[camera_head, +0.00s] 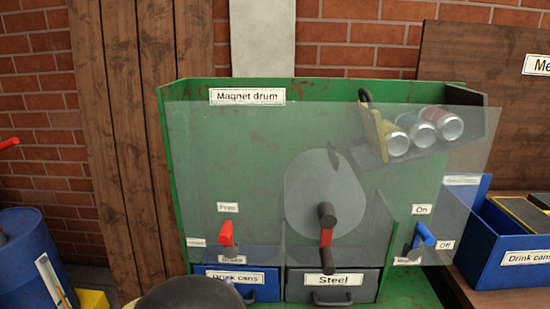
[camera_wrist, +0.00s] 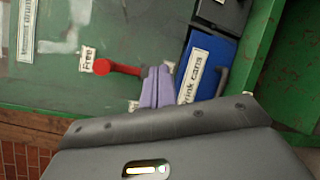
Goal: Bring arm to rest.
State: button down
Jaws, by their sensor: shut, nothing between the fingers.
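My gripper (camera_wrist: 156,88) shows in the wrist view as two lavender fingers pressed together, with nothing between them. It is in front of the green machine, close to the red lever (camera_wrist: 122,68) and the blue drink cans drawer (camera_wrist: 203,70). I cannot tell whether it touches either. In the head view, a dark rounded part of my arm rises at the bottom edge, in front of the lower left of the machine. A small bit of lavender shows beside the drink cans drawer (camera_head: 240,290); most of the gripper is hidden there.
The magnet drum machine (camera_head: 235,130) has a clear front panel, a red lever (camera_head: 226,232) by "Free", a crank (camera_head: 327,215) and a blue lever (camera_head: 424,236) near "On". Three cans (camera_head: 422,133) lie on its chute.

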jog(key=d+f+m+g+h, duration=0.25)
jog(key=d+g, duration=0.25)
jog(key=d, duration=0.6)
jog(key=s+d+f+m+g+y, duration=0.3)
jog(key=s+d+m+g+y, duration=0.15)
jog(key=d+m, duration=0.2)
jog(key=s+d+f+m+g+y, duration=0.3)
jog(key=s+d+f+m+g, duration=0.15)
jog(key=d, duration=0.35)
notch_tip(320, 180, up, 26)
jog(key=d+m+t+y+p, duration=0.1)
jog(key=m+p, duration=0.4)
jog(key=p, duration=1.8)
jog(key=shift+s+d+f+m+y, duration=0.25)
jog(key=shift+d+m+y, duration=0.1)
jog(key=shift+d+y, duration=0.5)
jog(key=shift+d, duration=0.1)
